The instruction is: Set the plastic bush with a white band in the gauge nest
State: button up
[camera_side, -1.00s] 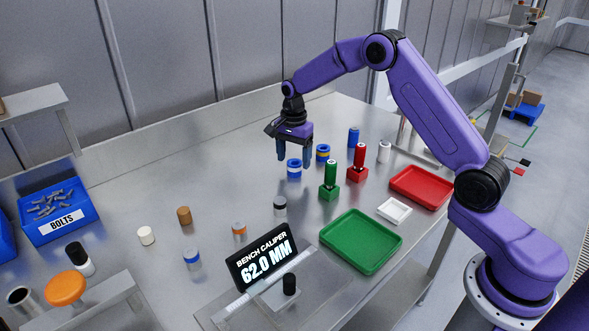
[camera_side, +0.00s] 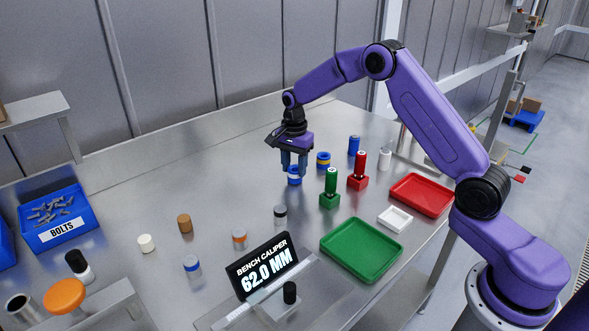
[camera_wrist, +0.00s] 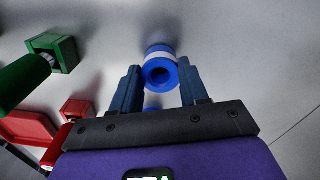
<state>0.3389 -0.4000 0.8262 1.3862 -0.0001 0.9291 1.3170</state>
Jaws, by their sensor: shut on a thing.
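The blue plastic bush with a white band (camera_side: 294,179) stands upright on the metal bench, left of the green-handled gauge. In the wrist view, the bush (camera_wrist: 161,73) shows its open bore and white band between the fingers. My gripper (camera_side: 294,172) points down with its fingers on either side of the bush, shut on it; the wrist view shows my gripper (camera_wrist: 158,72) too. The bench caliper (camera_side: 267,267) at the front reads 62.0 MM, and a black cylinder (camera_side: 290,292) stands on its plate. I cannot tell which part is the gauge nest.
A blue bush with a yellow band (camera_side: 323,160) stands close behind on the right. Green (camera_side: 330,188) and red (camera_side: 359,172) handled gauges stand to the right. Several small cylinders stand front left.

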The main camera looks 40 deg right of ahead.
jog(key=shift+r, duration=0.45)
jog(key=s+r, duration=0.3)
jog(key=s, duration=0.1)
jog(key=s+r, duration=0.4)
jog(key=s, duration=0.1)
jog(key=s+r, duration=0.4)
jog(key=shift+s+a+r, duration=0.15)
jog(key=shift+s+r, duration=0.05)
jog(key=shift+s, duration=0.05)
jog(key=shift+s+d+r, duration=0.15)
jog(key=shift+s+d, duration=0.05)
jog(key=shift+s, duration=0.15)
jog(key=s+d+r+m, duration=0.2)
jog(key=s+d+m, duration=0.65)
jog(key=s, duration=0.45)
jog(key=s+a+f+m, duration=0.1)
jog(key=s+a+m, duration=0.2)
jog(key=s+m, duration=0.35)
jog(key=s+a+f+m, duration=0.1)
jog(key=s+a+m, duration=0.15)
jog(key=s, duration=0.65)
send_over(394, 220)
jog(key=shift+m, duration=0.25)
notch_tip(394, 220, down, 9)
jog(key=shift+s+r, duration=0.1)
jog(key=shift+f, duration=1.85)
